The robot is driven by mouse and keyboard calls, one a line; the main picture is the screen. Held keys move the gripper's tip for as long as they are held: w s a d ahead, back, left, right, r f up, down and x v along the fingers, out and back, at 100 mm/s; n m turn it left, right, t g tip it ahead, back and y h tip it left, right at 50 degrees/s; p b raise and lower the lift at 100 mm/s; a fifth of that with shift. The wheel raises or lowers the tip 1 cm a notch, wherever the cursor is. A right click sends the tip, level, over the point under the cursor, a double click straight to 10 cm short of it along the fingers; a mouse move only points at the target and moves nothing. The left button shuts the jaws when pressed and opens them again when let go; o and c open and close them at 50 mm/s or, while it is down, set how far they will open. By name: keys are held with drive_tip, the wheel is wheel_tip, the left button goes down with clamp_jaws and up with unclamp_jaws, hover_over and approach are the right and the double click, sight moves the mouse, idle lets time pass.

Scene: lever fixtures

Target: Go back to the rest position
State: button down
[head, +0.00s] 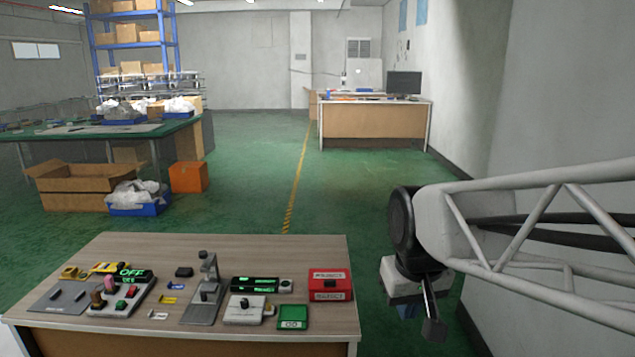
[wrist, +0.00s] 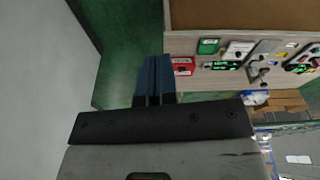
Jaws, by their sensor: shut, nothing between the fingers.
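My gripper (head: 408,312) hangs off the right side of the table, over the green floor and clear of every fixture. In the wrist view its blue fingers (wrist: 153,80) are together with nothing between them. The wooden table (head: 230,248) carries the lever fixtures. A grey stand (head: 207,285) with an upright lever mechanism is near the middle. A control box (head: 125,297) with several knobs and a green OFF display (head: 132,273) is on the left. A red box (head: 330,285) sits at the right edge, with a green GO box (head: 292,318) in front.
A white-grey box (head: 244,310) and a black panel with green displays (head: 255,285) stand between the stand and red box. A grey wall (head: 570,90) rises close on the right. Open floor (head: 370,190) lies beyond the table. A desk with monitor (head: 404,83) is far back.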

drive_tip(key=s+d+f+m, duration=0.1)
drive_tip(key=s+d, duration=0.1)
drive_tip(key=s, duration=0.3)
drive_tip(key=s+d+f+m, duration=0.1)
drive_tip(key=s+d+f, duration=0.1)
drive_tip(key=s, duration=0.4)
